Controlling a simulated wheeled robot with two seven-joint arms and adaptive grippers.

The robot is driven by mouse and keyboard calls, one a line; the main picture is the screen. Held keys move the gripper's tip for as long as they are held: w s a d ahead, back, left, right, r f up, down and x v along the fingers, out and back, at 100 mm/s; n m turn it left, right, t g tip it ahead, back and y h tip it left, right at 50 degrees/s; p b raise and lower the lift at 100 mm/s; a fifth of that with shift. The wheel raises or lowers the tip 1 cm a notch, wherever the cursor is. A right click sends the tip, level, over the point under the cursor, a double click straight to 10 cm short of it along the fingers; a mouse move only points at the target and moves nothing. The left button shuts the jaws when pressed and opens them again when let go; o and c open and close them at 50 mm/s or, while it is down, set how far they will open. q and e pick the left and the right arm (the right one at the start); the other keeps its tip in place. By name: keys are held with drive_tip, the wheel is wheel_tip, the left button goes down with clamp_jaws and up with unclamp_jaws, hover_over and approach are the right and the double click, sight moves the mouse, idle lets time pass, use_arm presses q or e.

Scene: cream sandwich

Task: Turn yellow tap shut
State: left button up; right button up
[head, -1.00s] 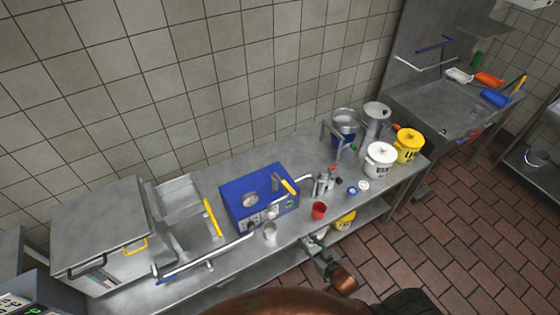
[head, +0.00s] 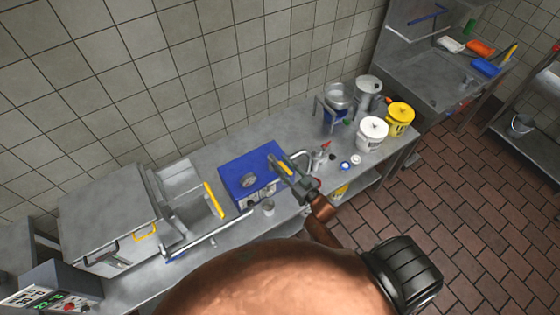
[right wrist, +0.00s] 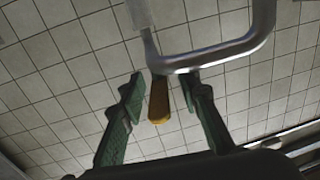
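The yellow tap (head: 287,166) is on the front right of the blue machine (head: 246,168), partly behind my right gripper. My right gripper (head: 281,174) is right at the tap. In the right wrist view the yellow tap handle (right wrist: 159,100) lies between the two green fingers of the right gripper (right wrist: 162,88). The fingers are open, with a visible gap on each side of the handle. A grey bent pipe (right wrist: 215,60) runs just beyond the fingertips. My left gripper is not in view.
A metal cup (head: 267,208) stands in front of the blue machine. A white bucket (head: 372,134) and a yellow bucket (head: 399,118) stand to the right on the steel counter.

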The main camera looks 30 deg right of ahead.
drive_tip(key=shift+w+a, duration=0.1)
drive_tip(key=shift+w, duration=0.5)
drive_tip(key=shift+s, duration=0.1)
clamp_jaws()
